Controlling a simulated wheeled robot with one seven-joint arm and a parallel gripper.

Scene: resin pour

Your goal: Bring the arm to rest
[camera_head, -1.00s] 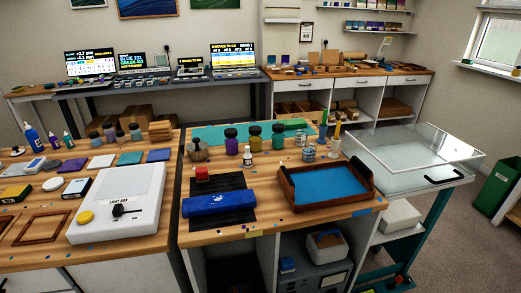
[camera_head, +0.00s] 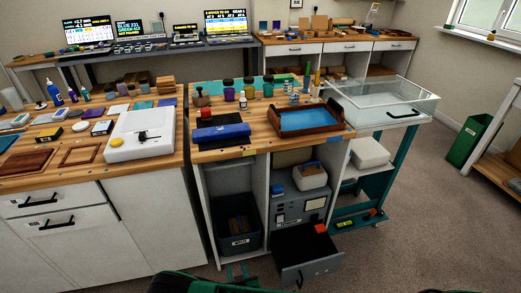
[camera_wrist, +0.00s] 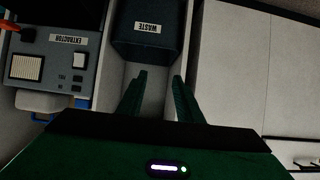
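My gripper (camera_wrist: 158,98) shows in the wrist view as two dark green fingers standing apart with nothing between them. In the head view its fingers (camera_head: 240,272) show small at the bottom edge, in front of the bench. The dark waste bin (camera_wrist: 140,45) lies beyond the fingertips in the wrist view, and it stands in the open bay under the bench in the head view (camera_head: 238,222). The grey extractor unit (camera_wrist: 60,50) is at the upper left of the wrist view.
An open drawer (camera_head: 310,262) sticks out below the extractor. The wooden tray (camera_head: 310,131) with blue resin is on the bench beside a blue roll (camera_head: 221,133). A glass-topped cart (camera_head: 385,105) stands to the right. Carpet at the right is clear, before a green bin (camera_head: 466,142).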

